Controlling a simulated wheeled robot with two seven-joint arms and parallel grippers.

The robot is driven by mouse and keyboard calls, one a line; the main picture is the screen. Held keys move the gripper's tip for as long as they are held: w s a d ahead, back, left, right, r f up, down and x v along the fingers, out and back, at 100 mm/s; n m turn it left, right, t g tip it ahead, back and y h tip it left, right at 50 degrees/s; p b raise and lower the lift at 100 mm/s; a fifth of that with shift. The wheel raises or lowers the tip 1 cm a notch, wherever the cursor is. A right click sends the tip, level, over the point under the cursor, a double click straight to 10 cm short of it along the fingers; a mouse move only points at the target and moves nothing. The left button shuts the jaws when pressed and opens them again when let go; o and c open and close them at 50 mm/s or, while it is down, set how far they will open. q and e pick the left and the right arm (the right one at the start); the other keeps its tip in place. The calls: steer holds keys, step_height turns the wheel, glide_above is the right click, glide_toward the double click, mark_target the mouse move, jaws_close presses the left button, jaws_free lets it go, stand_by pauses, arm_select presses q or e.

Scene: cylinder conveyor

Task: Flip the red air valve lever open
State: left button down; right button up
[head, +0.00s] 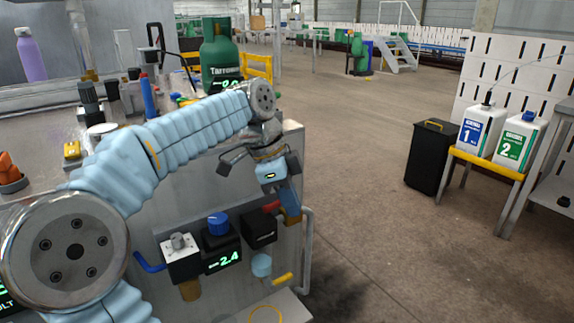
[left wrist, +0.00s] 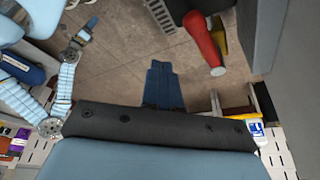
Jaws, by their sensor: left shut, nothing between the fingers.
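The red lever (head: 271,207) sits on top of a black block (head: 259,231) on the panel's front, near its right end. In the left wrist view the red lever (left wrist: 204,42) is large, at the upper right, beside a brass-yellow part (left wrist: 219,34). My left gripper (head: 291,207) points down just right of the lever in the head view. Its blue fingers (left wrist: 164,86) are shut together with nothing between them. In the wrist view a gap shows between fingers and lever. My right gripper is not visible in the head view.
A regulator with a blue knob (head: 217,224) and a green "-2.4" display (head: 223,260) stands left of the valve. A grey pipe (head: 308,255) runs down at the right. A black bin (head: 431,156) stands farther off. Open floor lies to the right.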

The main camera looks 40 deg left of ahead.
arm_select(q)
steer(key=w+p+v, duration=0.1)
steer(key=w+v, duration=0.1)
steer(key=v, duration=0.7)
steer(key=shift+r, duration=0.55)
